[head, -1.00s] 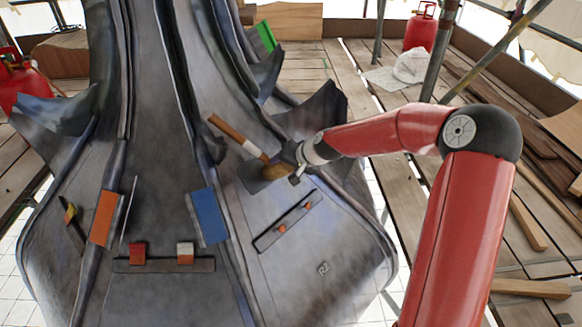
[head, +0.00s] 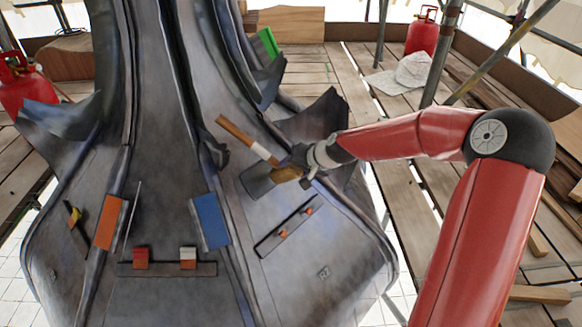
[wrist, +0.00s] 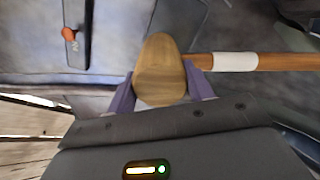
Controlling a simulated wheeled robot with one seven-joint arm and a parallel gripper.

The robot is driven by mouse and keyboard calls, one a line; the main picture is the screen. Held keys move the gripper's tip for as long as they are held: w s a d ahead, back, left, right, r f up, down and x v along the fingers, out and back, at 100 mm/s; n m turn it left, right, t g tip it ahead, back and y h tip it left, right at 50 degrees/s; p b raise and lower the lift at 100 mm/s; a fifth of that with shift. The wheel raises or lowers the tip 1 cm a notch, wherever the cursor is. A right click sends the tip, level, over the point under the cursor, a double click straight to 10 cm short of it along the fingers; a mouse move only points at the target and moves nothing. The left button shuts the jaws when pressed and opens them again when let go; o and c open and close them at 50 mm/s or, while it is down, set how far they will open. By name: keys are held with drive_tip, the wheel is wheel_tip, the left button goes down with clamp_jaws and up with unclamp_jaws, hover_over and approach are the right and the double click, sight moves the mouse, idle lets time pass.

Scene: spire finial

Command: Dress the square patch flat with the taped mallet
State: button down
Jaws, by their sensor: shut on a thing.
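The taped mallet has a wooden head (head: 287,174) and a brown handle with a white tape band (head: 260,151). My gripper (head: 298,168) is shut on the mallet's head; the handle points up and left. In the wrist view the mallet head (wrist: 160,68) sits between the two fingers, and the taped handle (wrist: 235,62) runs to the right. The square patch (head: 256,182) is a dark grey piece on the sloping lead face, just left of and below the mallet head, which partly covers it. I cannot tell whether the mallet touches it.
A dark rack with orange knobs (head: 284,233) lies below the patch. A blue block (head: 210,221) and an orange block (head: 109,222) sit farther left. A lower ledge (head: 167,269) carries red and white blocks. Curled lead flaps (head: 318,116) rise behind my gripper.

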idle(0.4)
drive_tip(key=b+x, duration=0.2)
drive_tip(key=x, duration=0.2)
drive_tip(key=shift+f+b, duration=0.1)
drive_tip(key=shift+b, duration=0.3)
drive_tip(key=shift+w, duration=0.1)
drive_tip(key=shift+p+v, duration=0.85)
drive_tip(key=shift+v, duration=1.3)
drive_tip(key=shift+a, duration=0.1)
